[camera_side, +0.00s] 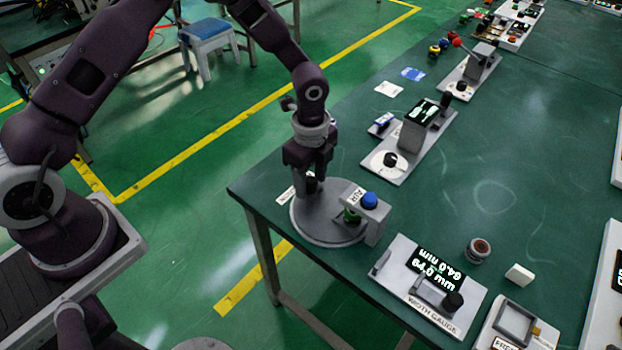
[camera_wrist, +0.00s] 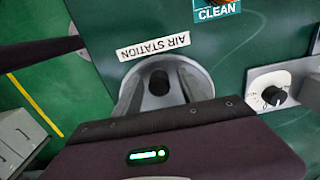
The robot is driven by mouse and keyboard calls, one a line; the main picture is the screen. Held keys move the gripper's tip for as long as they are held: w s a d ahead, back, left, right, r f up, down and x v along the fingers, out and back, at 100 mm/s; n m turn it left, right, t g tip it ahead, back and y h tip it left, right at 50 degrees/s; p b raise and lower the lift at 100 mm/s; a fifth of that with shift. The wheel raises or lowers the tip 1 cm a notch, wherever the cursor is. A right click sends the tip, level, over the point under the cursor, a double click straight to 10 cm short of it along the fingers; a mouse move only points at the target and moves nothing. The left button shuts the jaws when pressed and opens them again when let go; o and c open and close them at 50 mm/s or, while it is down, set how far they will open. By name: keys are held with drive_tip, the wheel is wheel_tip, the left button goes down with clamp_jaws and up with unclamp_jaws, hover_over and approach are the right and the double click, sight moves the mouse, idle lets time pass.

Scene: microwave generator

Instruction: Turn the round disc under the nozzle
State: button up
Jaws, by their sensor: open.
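The round grey disc (camera_side: 318,232) lies flat near the table's left corner. Its far rim also shows in the wrist view (camera_wrist: 182,63). A black knob (camera_wrist: 160,83) stands up from the disc. The nozzle stand (camera_side: 376,222), marked AIR, has a blue cap (camera_side: 370,199) and reaches over the disc's right side. A green part (camera_side: 352,215) sits under its arm. My gripper (camera_side: 310,176) points down over the disc's far left part. It is open, with one finger on each side of the knob in the wrist view. I cannot tell whether either finger touches it.
A width gauge (camera_side: 430,285) stands right of the disc, with a small round part (camera_side: 478,250) beyond it. A dial station (camera_side: 410,145) stands farther back. An AIR STATION label (camera_wrist: 153,46) lies beside the disc. The table edge is close on the left.

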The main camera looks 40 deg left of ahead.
wheel_tip(320, 180, up, 7)
drive_tip(key=shift+f, duration=0.1)
drive_tip(key=s+a+r+n+t+y, duration=0.1)
drive_tip(key=s+a+r+n+t, duration=0.15)
drive_tip(key=s+r+n, duration=0.55)
drive_tip(key=s+a+r+n+t+y, duration=0.1)
drive_tip(key=s+a+r, duration=0.25)
drive_tip(key=r, duration=0.85)
drive_tip(key=s+a+r+n+t+h, duration=0.1)
drive_tip(key=s+r+n+t+h, duration=0.1)
drive_tip(key=s+n, duration=0.7)
drive_tip(key=s+r, duration=0.1)
drive_tip(key=s, duration=0.4)
drive_tip(key=shift+a, duration=0.25)
drive_tip(key=shift+r, duration=0.15)
drive_tip(key=shift+c, duration=0.5)
